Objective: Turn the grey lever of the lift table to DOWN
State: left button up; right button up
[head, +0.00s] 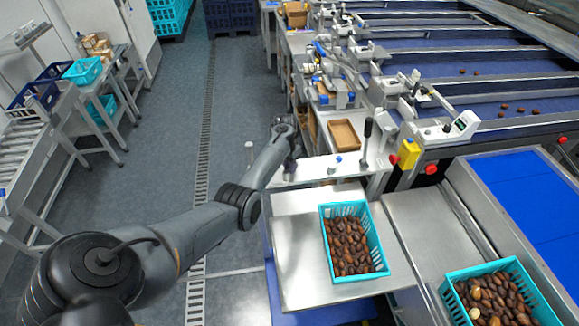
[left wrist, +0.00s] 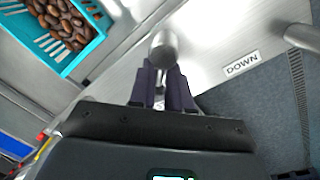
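The grey lever (left wrist: 163,47) shows in the left wrist view as a round metal knob at the fingertips of my left gripper (left wrist: 164,74). The two dark fingers stand close together on either side of it and look shut on it. The DOWN label (left wrist: 242,64) is on the metal plate to the right of the lever. In the head view my left gripper (head: 290,166) is at the left end of the lift table's back ledge, and my wrist hides most of the lever. My right gripper is in neither view.
A turquoise crate of dates (head: 327,214) stands on the lift table's metal top (head: 295,270). A second date crate (head: 450,292) is at the lower right. The aisle floor at left is clear.

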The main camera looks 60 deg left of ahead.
pick_arm(q)
grip_shut()
